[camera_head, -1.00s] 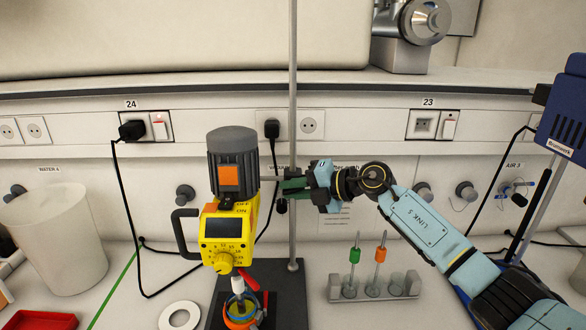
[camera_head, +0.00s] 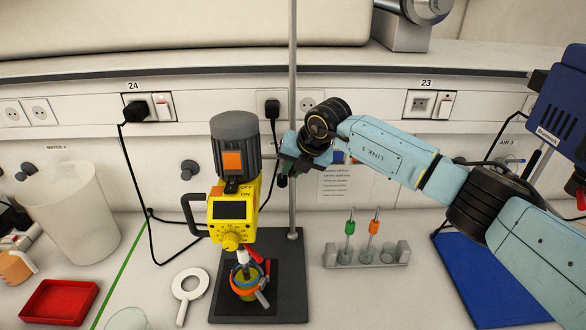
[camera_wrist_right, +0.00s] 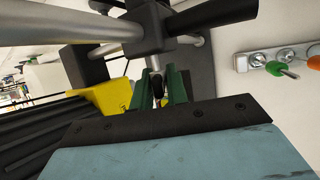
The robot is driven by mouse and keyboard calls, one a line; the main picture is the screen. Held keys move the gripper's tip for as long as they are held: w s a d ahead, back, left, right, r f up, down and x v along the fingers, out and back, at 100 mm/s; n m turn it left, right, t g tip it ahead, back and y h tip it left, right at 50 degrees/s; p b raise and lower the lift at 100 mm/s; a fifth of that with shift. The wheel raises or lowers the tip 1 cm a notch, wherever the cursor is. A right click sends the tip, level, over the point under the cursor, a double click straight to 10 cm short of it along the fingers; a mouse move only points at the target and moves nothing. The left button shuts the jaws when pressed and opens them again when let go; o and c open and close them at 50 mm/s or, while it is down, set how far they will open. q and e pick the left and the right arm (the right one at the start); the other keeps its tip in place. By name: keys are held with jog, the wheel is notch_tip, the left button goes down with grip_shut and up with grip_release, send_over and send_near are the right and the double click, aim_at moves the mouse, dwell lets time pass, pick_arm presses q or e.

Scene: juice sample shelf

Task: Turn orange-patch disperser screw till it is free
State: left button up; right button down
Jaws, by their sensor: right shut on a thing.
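The disperser (camera_head: 235,210) has a dark grey motor with an orange patch (camera_head: 232,161) and a yellow control body. It hangs on a metal stand rod (camera_head: 293,110) above a dark base plate. My right gripper (camera_head: 287,167) is beside the rod, just right of the motor, partly hidden by its own wrist. My left gripper is not in view.
A vessel with an orange ring (camera_head: 245,285) stands under the disperser. A small rack (camera_head: 366,256) with a green and an orange tool stands to the right. A white cylinder (camera_head: 75,215) and red tray (camera_head: 60,302) are at left. A blue mat (camera_head: 490,280) lies right.

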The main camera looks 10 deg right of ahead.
jog(key=shift+n+g+h+b, duration=0.4)
jog(key=shift+h+b, duration=0.5)
jog(key=shift+h, duration=1)
jog(key=c, duration=1.4)
grip_release()
jog(key=b+v, duration=0.3)
jog(key=v, duration=1)
jog(key=shift+a+r, duration=0.2)
